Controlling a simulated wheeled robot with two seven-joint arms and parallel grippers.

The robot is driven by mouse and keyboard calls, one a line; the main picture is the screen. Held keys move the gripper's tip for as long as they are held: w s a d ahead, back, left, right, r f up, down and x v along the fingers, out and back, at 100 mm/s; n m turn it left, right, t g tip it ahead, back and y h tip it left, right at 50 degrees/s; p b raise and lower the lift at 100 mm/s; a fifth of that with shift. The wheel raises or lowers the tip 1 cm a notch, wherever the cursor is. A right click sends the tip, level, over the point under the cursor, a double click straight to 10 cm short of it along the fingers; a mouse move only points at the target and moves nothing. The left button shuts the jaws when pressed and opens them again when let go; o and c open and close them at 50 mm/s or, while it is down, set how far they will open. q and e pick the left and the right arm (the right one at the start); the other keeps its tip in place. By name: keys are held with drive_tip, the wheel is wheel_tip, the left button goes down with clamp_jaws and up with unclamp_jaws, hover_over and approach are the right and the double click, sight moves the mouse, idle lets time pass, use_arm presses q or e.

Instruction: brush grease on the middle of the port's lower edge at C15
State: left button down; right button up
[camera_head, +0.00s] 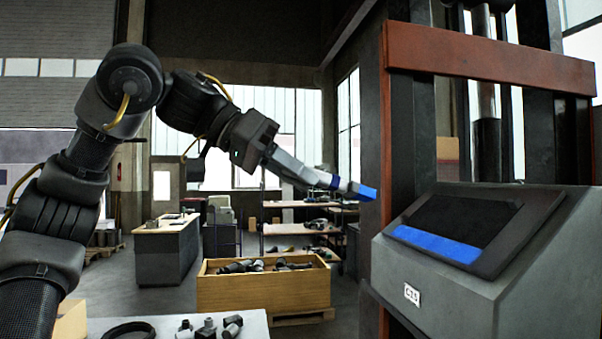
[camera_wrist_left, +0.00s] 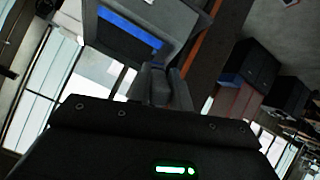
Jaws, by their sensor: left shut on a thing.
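The grey sloped housing (camera_head: 490,280) stands at the right, with a small white label (camera_head: 411,294) that seems to read C15. On its slanted face is a dark rectangular port (camera_head: 458,220). A bright blue strip (camera_head: 437,244) runs along the port's lower edge; it also shows in the left wrist view (camera_wrist_left: 130,28). My left gripper (camera_head: 300,172) is shut on a slim brush (camera_head: 325,180) with a blue tip (camera_head: 362,192). The tip is in the air left of the port, apart from it in the picture. My right gripper is not in view.
A red-brown frame (camera_head: 490,60) with dark uprights stands around and above the housing. A wooden crate (camera_head: 262,290) of parts is on the floor behind. A light table (camera_head: 240,325) with small parts is at the lower left.

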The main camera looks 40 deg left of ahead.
use_arm(q)
drive_tip(key=shift+s+a+r, duration=0.15)
drive_tip(key=shift+a+r, duration=0.05)
drive_tip(key=shift+r, duration=0.3)
drive_tip(key=shift+s+a+r, duration=0.4)
drive_tip(key=shift+s+r, duration=0.25)
drive_tip(key=shift+r, duration=0.1)
drive_tip(key=shift+w, duration=0.2)
drive_tip(key=shift+s, duration=0.1)
drive_tip(key=shift+f, duration=0.1)
